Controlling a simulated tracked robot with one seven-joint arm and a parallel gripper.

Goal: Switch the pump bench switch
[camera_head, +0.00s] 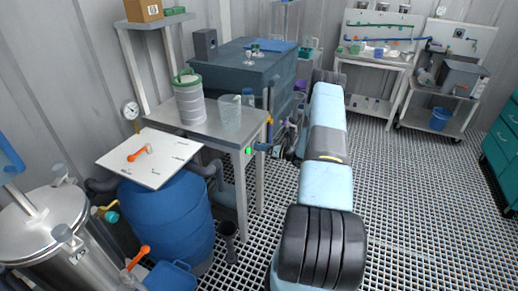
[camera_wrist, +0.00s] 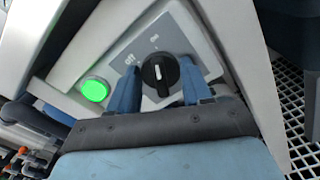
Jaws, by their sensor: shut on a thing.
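The pump bench switch (camera_wrist: 160,72) is a round black rotary knob with a white pointer line on a grey plate, seen in the wrist view. In the head view my arm reaches to the bench's right leg, and the knob is hidden there.
A blue barrel (camera_head: 170,215) with a white board (camera_head: 150,157) on top stands left of the bench. A white-grey container (camera_head: 189,103) and a clear beaker (camera_head: 230,113) stand on the bench. A dark blue cabinet (camera_head: 235,68) is behind it. Grating floor right of my arm is clear.

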